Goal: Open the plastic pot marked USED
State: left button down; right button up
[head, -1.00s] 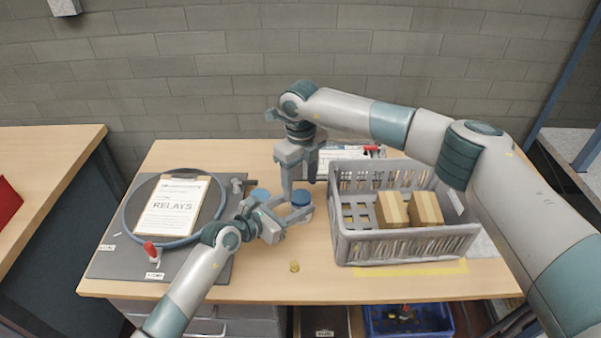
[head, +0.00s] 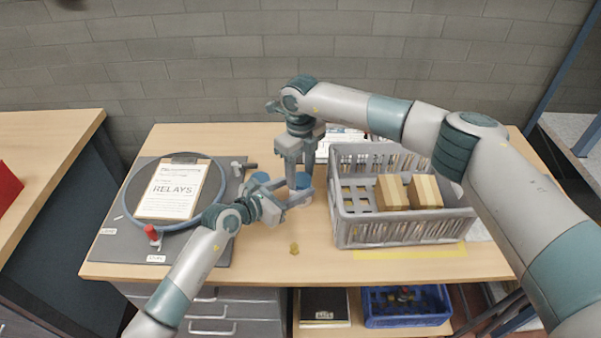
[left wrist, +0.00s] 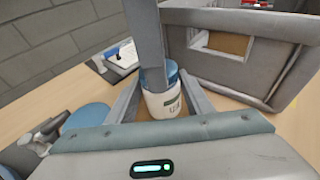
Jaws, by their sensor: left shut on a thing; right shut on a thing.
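The pot (left wrist: 163,103) is white with a blue lid (left wrist: 172,70). Its label is partly hidden; only a "U" and part of a second letter show in the left wrist view. In the head view its blue lid (head: 302,180) shows between my grippers. My left gripper (head: 302,196) is shut on the pot body from the side, a finger on each flank. My right gripper (head: 297,184) reaches straight down from above and is shut on the lid; its finger (left wrist: 150,45) covers part of the lid. The lid sits on the pot.

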jog(key=n, duration=0.3)
dwell(0.4)
jog(key=o, duration=1.2)
jog(key=shift+r, duration=2.25)
jog(key=shift+r, duration=0.1)
jog(key=shift+c, duration=0.4)
